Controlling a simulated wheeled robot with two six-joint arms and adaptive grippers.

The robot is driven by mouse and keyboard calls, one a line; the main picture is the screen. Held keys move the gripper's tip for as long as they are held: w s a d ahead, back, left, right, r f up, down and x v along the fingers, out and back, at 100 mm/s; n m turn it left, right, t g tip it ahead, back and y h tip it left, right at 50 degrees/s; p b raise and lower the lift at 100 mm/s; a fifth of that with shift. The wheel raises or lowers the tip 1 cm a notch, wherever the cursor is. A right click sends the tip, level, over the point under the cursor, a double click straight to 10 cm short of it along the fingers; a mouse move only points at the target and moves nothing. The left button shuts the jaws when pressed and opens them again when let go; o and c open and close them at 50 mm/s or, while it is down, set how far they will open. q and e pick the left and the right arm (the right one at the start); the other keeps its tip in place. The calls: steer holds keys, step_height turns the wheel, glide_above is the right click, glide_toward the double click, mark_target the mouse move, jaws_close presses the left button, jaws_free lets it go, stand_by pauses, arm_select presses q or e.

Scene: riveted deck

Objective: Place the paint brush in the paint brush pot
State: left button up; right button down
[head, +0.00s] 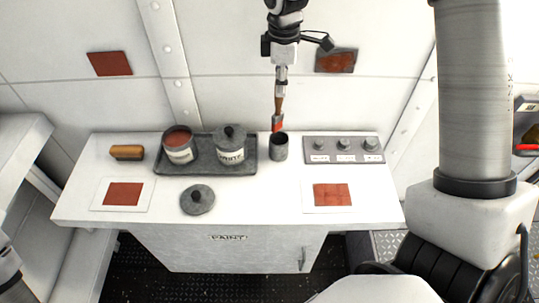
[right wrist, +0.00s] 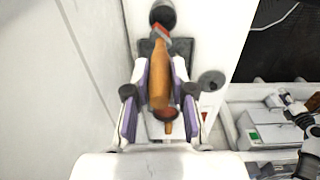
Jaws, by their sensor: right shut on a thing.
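The paint brush (head: 279,108) has a wooden handle and red bristles and hangs bristles down. My right gripper (head: 281,83) is shut on its handle. In the right wrist view the brush handle (right wrist: 159,80) lies between the purple-padded fingers of the right gripper (right wrist: 158,98). The paint brush pot (head: 279,150) is a small dark grey cup on the white bench. The bristle tip shows right at the pot's rim; I cannot tell whether it is inside. The pot (right wrist: 163,13) also shows beyond the bristles in the right wrist view. My left gripper is not in view.
A dark tray (head: 205,169) left of the pot holds an open paint can (head: 179,153) and a lidded can (head: 231,151). A control box (head: 343,156) with knobs stands right of the pot. A loose lid (head: 197,200), swatch cards and a wooden block (head: 127,152) lie on the bench (head: 255,195).

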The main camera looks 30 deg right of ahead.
steer(key=shift+w+f, duration=0.1)
steer(key=shift+f, duration=0.1)
steer(key=p, duration=0.2)
glide_above(281, 114)
steer(key=f, duration=0.4)
steer(key=shift+s+f, duration=0.2)
steer(key=shift+s, duration=0.1)
steer(key=f, duration=0.3)
steer(key=f+p, duration=0.1)
steer(key=f, duration=0.1)
steer(key=shift+w+a, duration=0.1)
steer(key=shift+w, duration=0.15)
steer(key=shift+f, duration=0.1)
steer(key=shift+s, duration=0.1)
steer(key=c, duration=1)
jaws_free()
steer(key=shift+f, duration=0.15)
